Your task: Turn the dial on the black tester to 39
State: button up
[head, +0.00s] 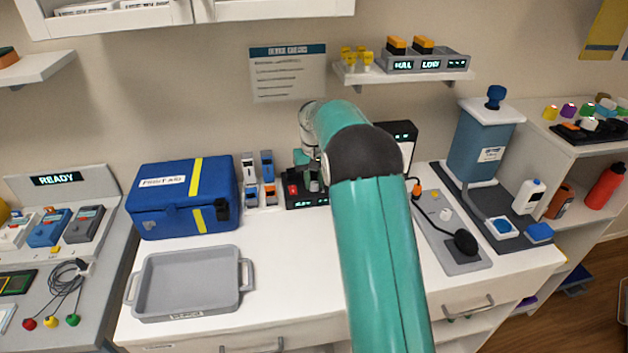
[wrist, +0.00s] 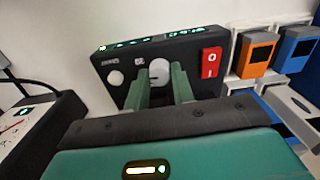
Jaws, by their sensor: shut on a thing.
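The black tester (head: 300,202) stands at the back of the white counter, right of the blue case, partly hidden by my arm. In the wrist view the black tester (wrist: 205,75) shows a red switch (wrist: 210,62), a pale round knob (wrist: 115,77), a lit green display along its edge and a light grey dial (wrist: 158,72). My gripper (wrist: 161,78) has its two green fingers on either side of the dial, shut on it. In the head view my gripper (head: 312,183) is small and low at the tester. The dial's setting and the display digits are too small to read.
A blue first aid case (head: 170,205) and several small blue and orange devices (head: 250,180) stand left of the tester. A black box (head: 400,135) stands behind my arm at right. A grey tray (head: 190,285) lies in front; the counter between is clear.

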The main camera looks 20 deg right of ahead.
jog(key=m, duration=0.4)
jog(key=shift+m, duration=0.4)
dwell(0.4)
jog(key=o, duration=1)
jog(key=shift+r, duration=0.1)
